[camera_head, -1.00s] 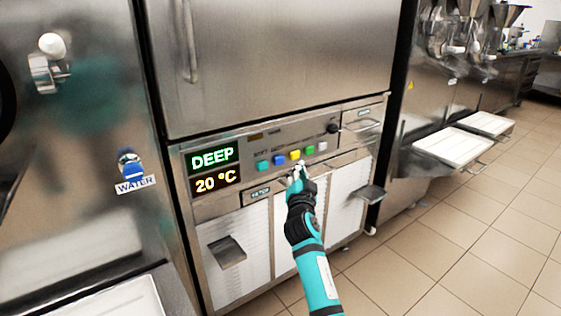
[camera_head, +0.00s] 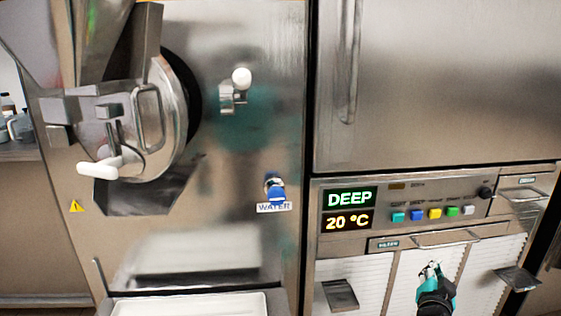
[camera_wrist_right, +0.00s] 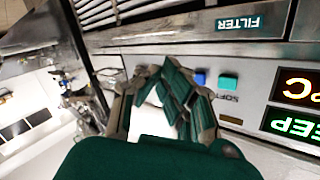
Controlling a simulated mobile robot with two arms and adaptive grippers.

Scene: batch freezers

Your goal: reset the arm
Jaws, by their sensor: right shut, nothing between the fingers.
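My right gripper (camera_head: 431,270) is shut and empty in the head view, low in front of the white louvred lower panel of the freezer cabinet. The control panel (camera_head: 378,196) above it has a green DEEP display, a 20 °C display and a row of coloured buttons (camera_head: 434,213). In the right wrist view, the gripper's dark green fingers (camera_wrist_right: 180,95) are close together in front of the panel, with a blue button and a teal button (camera_wrist_right: 228,83) beside them. My left gripper is not in view.
A batch freezer (camera_head: 225,60) with a round door and white-handled lever (camera_head: 98,168) stands to the left. It has a blue WATER knob (camera_head: 274,186), and a white tray (camera_head: 190,304) lies below. Bar handles and metal ledges (camera_head: 341,294) jut from the cabinet front.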

